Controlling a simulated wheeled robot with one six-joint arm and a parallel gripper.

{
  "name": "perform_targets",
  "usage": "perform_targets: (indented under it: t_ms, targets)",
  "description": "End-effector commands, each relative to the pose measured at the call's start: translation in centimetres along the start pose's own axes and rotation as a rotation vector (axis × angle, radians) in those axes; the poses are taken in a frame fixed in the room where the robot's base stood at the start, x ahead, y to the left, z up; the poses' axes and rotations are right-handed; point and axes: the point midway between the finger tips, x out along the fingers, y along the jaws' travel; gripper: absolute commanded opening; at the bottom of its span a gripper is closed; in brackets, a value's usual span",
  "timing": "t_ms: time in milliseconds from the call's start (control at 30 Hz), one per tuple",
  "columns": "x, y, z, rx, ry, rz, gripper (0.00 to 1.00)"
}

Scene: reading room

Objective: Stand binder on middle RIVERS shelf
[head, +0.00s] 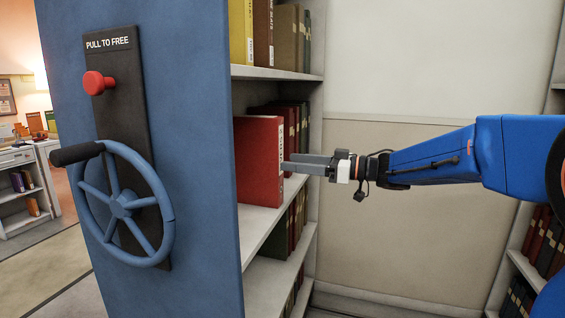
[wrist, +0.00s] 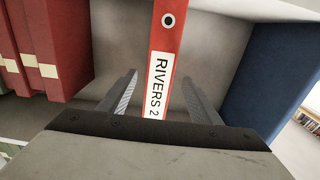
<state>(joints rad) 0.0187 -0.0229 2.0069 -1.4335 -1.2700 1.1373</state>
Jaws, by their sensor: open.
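The red binder (head: 259,160) stands upright on the middle shelf (head: 262,222), near the blue end panel. In the wrist view its red spine (wrist: 163,60) carries a white label reading RIVERS 2 and a round finger hole. My gripper (head: 286,164) reaches in from the right at the height of the spine. In the wrist view my gripper (wrist: 158,95) is open, with one finger on each side of the spine. A gap shows between each finger and the binder. The binder's base is hidden behind my gripper in the wrist view.
Several dark red books (head: 290,115) stand farther along the same shelf; they show at left in the wrist view (wrist: 55,45). The blue end panel (head: 205,200) bears a handwheel (head: 122,204) and a red knob (head: 97,84). Another bookcase (head: 530,265) stands at right.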

Motion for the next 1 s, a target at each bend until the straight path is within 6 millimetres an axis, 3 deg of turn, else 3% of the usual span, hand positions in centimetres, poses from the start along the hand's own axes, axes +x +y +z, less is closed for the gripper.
perform_targets:
  t_ms: [133,433,667,867,1000]
  targets:
    - [-1.2,0.1,0.0,0.0,-0.001,0.001,0.58]
    - [-1.6,0.1,-0.1,-0.004,0.001,0.009,0.58]
    - [-3.1,2.1,-1.9,-0.075,0.023,0.236,0.58]
    - [-8.3,4.6,-3.1,-0.129,0.0,0.601,0.58]
    - [-13.7,5.1,-2.1,-0.112,-0.068,0.849,0.58]
